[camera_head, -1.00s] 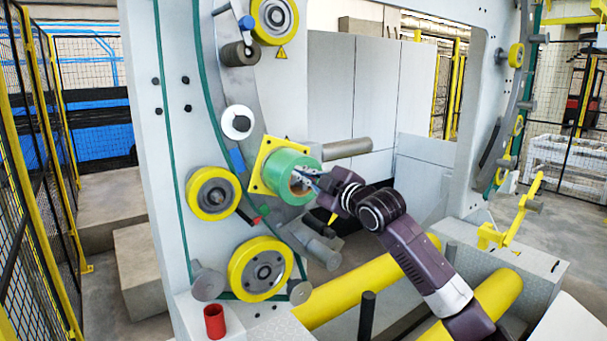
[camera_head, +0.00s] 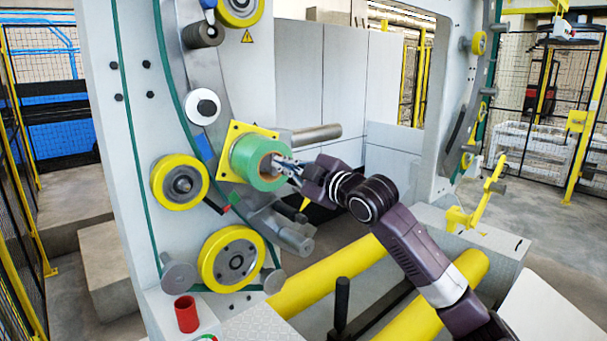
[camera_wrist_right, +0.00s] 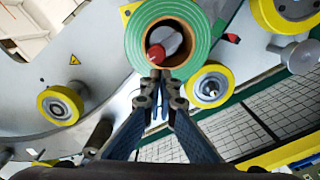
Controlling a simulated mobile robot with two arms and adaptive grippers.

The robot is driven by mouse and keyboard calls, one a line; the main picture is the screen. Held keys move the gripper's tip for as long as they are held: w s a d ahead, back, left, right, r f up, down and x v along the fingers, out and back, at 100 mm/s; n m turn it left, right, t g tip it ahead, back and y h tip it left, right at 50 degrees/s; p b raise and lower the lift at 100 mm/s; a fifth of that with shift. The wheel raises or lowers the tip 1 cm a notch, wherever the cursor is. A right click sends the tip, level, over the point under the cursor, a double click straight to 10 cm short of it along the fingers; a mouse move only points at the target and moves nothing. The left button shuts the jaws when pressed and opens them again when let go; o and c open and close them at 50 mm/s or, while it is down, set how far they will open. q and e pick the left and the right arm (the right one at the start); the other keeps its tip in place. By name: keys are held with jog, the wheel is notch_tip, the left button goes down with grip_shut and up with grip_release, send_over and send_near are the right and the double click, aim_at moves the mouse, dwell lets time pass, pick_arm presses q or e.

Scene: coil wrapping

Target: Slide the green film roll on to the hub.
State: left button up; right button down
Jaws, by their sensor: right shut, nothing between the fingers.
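The green film roll (camera_head: 246,160), with a brown core, sits in front of the yellow square plate (camera_head: 234,132) on the machine's panel. In the right wrist view I look into the end of the roll (camera_wrist_right: 136,40); a grey rod-like part with a red tip (camera_wrist_right: 156,52) shows inside its core. This looks like the hub, but how deep the roll sits on it is hidden. My right gripper (camera_head: 283,166) is shut and empty at the roll's near end. In the wrist view its fingertips (camera_wrist_right: 160,76) are at the core's lower edge; contact is unclear. My left gripper is not in view.
Yellow rollers (camera_head: 180,184) and a white roller (camera_head: 202,107) surround the roll on the panel. A grey bar (camera_head: 316,133) sticks out just behind it. A red cup (camera_head: 187,313) stands below. Long yellow cylinders (camera_head: 335,275) lie at the base under my right arm.

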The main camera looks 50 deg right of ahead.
jog(key=s+a, duration=0.1)
jog(key=s, duration=0.8)
jog(key=shift+s, duration=0.3)
jog(key=shift+w+a, duration=0.1)
